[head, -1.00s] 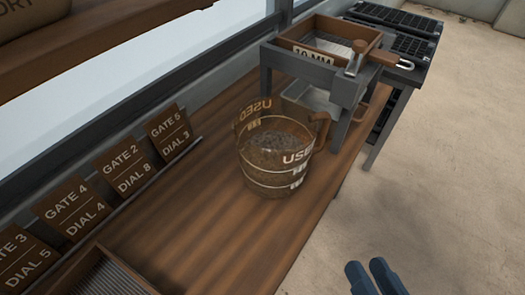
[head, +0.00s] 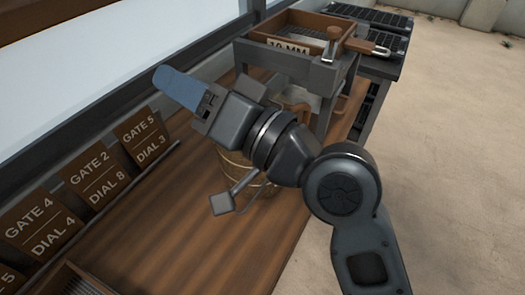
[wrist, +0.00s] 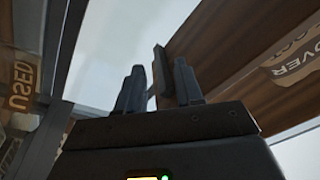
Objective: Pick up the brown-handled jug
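A round, banded container (head: 236,166) stands on the bench in the head view, mostly hidden behind my arm. A second ago it showed as see-through, marked USED, with brown contents and a brown handle piece at its upper right. I cannot tell whether that handle is part of it or of a separate jug. A bit of brown (head: 298,106) shows behind my wrist. My gripper (head: 180,88) is raised left of and above the container, pointing up and left. In the wrist view its two fingers (wrist: 160,88) are apart with nothing between them.
A grey stand with a wooden 10 MM sieve box (head: 300,27) stands behind the container. Sloped gate and dial cards (head: 88,175) line the bench's left side. Bare bench (head: 180,225) lies in front.

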